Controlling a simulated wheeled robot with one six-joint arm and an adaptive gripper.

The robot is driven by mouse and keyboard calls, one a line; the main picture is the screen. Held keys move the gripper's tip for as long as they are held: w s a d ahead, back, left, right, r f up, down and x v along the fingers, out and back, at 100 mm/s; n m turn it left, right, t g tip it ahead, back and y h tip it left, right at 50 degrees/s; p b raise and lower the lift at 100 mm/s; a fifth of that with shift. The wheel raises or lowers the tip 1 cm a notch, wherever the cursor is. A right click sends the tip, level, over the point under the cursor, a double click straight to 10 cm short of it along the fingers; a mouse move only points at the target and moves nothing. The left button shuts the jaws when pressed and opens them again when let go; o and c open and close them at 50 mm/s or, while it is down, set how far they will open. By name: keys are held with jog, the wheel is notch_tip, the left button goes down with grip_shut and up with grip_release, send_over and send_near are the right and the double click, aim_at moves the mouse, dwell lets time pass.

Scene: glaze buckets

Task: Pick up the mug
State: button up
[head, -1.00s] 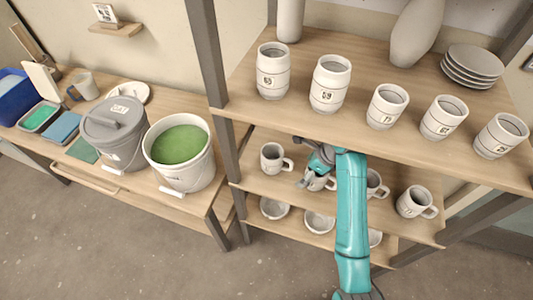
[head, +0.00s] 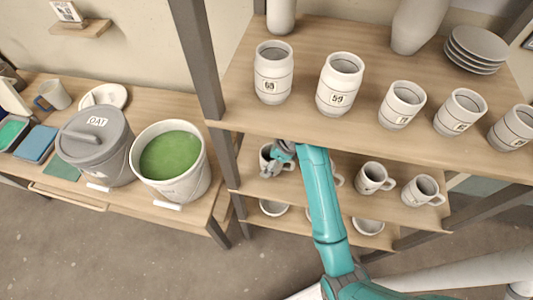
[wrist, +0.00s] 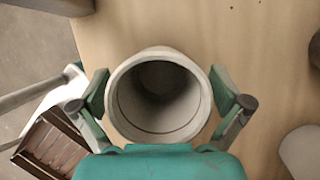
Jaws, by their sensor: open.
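Several grey-white mugs stand on the middle shelf. The leftmost mug (head: 265,158) is at my gripper (head: 282,153), which partly covers it. In the wrist view this mug (wrist: 160,95) is seen from above, upright and empty. The fingers of my gripper (wrist: 160,92) are open, one on each side of its rim. I cannot tell whether they touch it, and its handle is hidden there. One mug (head: 338,178) is mostly hidden behind my arm. Two more mugs, one (head: 371,178) nearer and one (head: 421,190) at the far right, stand with handles rightward.
The upper shelf (head: 300,110) with several numbered jars (head: 338,85) overhangs the mugs. A dark post (head: 203,60) stands to the left. Bowls (head: 273,208) sit on the lower shelf. A bench on the left holds a green glaze bucket (head: 200,180) and a lidded bucket (head: 112,165).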

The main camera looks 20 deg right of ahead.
jog(key=shift+s+d+f, duration=0.1)
jog(key=shift+s+f, duration=0.05)
jog(key=shift+f, duration=0.15)
jog(key=c, duration=1.3)
jog(key=shift+o, duration=0.2)
jog(key=shift+r, duration=0.6)
jog(key=c, duration=0.5)
jog(key=s+a, duration=0.3)
jog(key=s, duration=0.1)
jog(key=s+a, duration=0.4)
jog(key=s, duration=0.1)
jog(key=s+a, duration=0.3)
jog(key=s, duration=0.2)
jog(key=shift+s+a+r, duration=0.15)
jog(key=shift+s+a, duration=0.05)
jog(key=shift+a, duration=0.15)
jog(key=shift+c, duration=0.2)
jog(key=shift+a, duration=0.15)
